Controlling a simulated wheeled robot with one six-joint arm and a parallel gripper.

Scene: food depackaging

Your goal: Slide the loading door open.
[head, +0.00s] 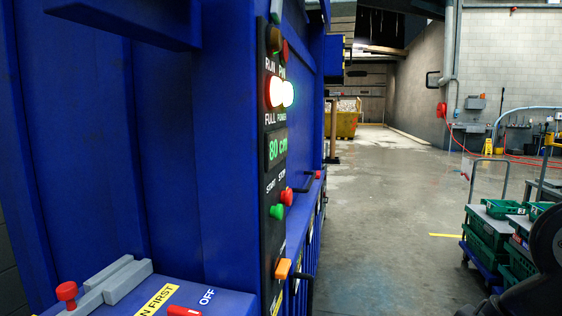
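A large blue machine (165,130) fills the left of the head view, close to me. Its front face is seen at a very steep angle. I cannot tell which panel is the loading door, or whether it is open. A black handle (304,184) and a lower black handle (309,290) stick out from that face. A control panel (272,160) on the near edge reads 80 cm, with lit lamps, a green button (276,211) and a red button (287,196). My gripper is not in view; a dark rounded part at the lower right may be my arm.
A grey block with a red knob (66,291) sits on a blue ledge at the lower left. A cart with green crates (487,233) stands at the right. A yellow container (346,123) is farther back. The concrete floor (390,220) between is clear.

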